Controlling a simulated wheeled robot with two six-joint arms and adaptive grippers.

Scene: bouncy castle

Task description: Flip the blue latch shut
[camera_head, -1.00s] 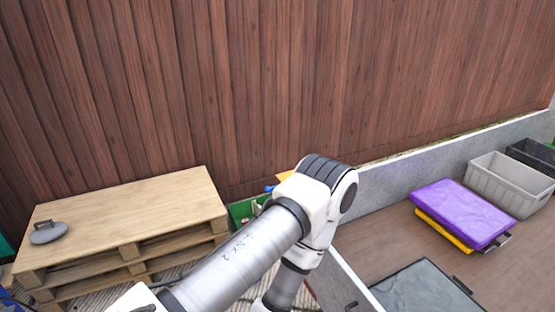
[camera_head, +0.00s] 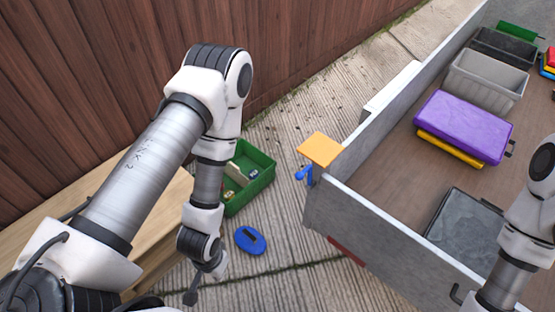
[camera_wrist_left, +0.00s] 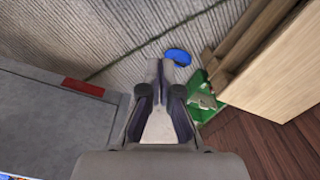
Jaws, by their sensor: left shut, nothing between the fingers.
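The blue latch (camera_head: 305,174) sits at the near left corner of the grey trailer, just under an orange plate (camera_head: 320,149). It is small, with a part sticking out to the left; its exact position is hard to tell. My left gripper shows in the left wrist view (camera_wrist_left: 160,68), with its fingers together and nothing between them. In the head view my left arm hangs left of the latch, and its gripper is low near the bottom edge, well apart from the latch. The latch does not show in the wrist view. My right arm is at the right edge; its gripper is out of frame.
The trailer wall (camera_head: 385,225) stands right of the latch. Inside lie a purple case (camera_head: 465,126), a grey bin (camera_head: 487,82) and a dark panel (camera_head: 462,228). A green crate (camera_head: 262,180) and blue oval object (camera_head: 250,240) lie on the ground.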

